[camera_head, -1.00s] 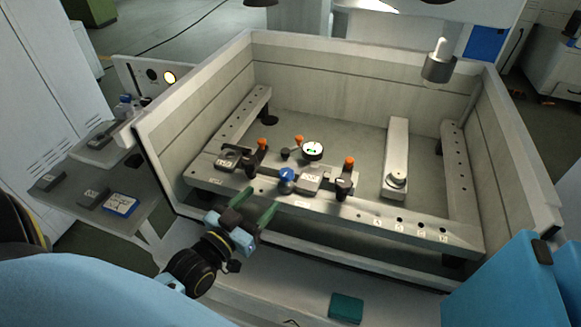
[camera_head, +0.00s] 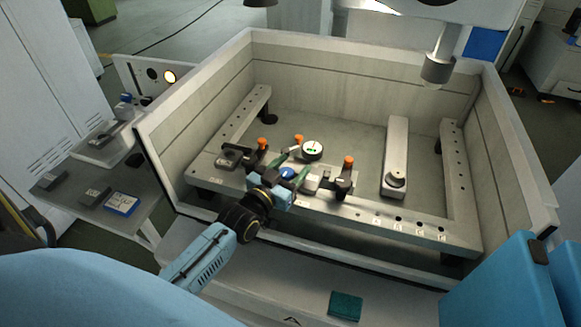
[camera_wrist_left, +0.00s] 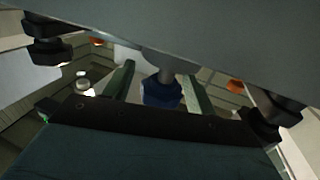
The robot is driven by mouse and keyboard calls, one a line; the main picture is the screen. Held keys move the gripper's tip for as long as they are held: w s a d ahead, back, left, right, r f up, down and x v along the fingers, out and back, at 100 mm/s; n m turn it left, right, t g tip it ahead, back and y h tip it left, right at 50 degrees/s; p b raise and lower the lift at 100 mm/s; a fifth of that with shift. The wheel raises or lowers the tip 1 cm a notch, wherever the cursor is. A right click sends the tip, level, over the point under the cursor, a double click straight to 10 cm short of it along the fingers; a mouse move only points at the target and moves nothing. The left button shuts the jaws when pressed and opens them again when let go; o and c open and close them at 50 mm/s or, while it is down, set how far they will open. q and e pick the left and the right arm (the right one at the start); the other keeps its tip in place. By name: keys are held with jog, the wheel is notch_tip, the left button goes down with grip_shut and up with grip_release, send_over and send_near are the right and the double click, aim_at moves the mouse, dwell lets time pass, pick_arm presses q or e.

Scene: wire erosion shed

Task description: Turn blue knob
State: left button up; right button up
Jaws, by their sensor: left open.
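The blue knob (camera_head: 287,173) is on the front rail of the machine tank, beside a grey block. My left gripper (camera_head: 292,165) is over the rail, its green fingers on either side of the knob. In the left wrist view the blue knob (camera_wrist_left: 162,92) sits between the two open fingers (camera_wrist_left: 160,88), with a gap to each. Whether either finger touches it cannot be told. The gripper body hides part of the rail and the knob's lower part in the head view. My right gripper is not in view.
Orange-topped clamps (camera_head: 347,170) stand on the rail to the right and behind. A round dial gauge (camera_head: 312,149) is just beyond the knob. The tank's front wall (camera_head: 330,250) runs below my arm. A teal block (camera_head: 345,306) lies in front.

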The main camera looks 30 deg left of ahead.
pick_arm(q)
jog(key=c, duration=1)
jog(key=shift+a+r+n+y+p, duration=0.1)
jog(key=shift+r+n+y+p, duration=0.1)
jog(key=shift+n+y+p, duration=0.8)
jog(key=shift+a+f+y, duration=0.1)
jog(key=shift+y, duration=0.8)
jog(key=shift+n, duration=0.3)
jog(key=o, duration=1)
jog(key=shift+f, duration=0.1)
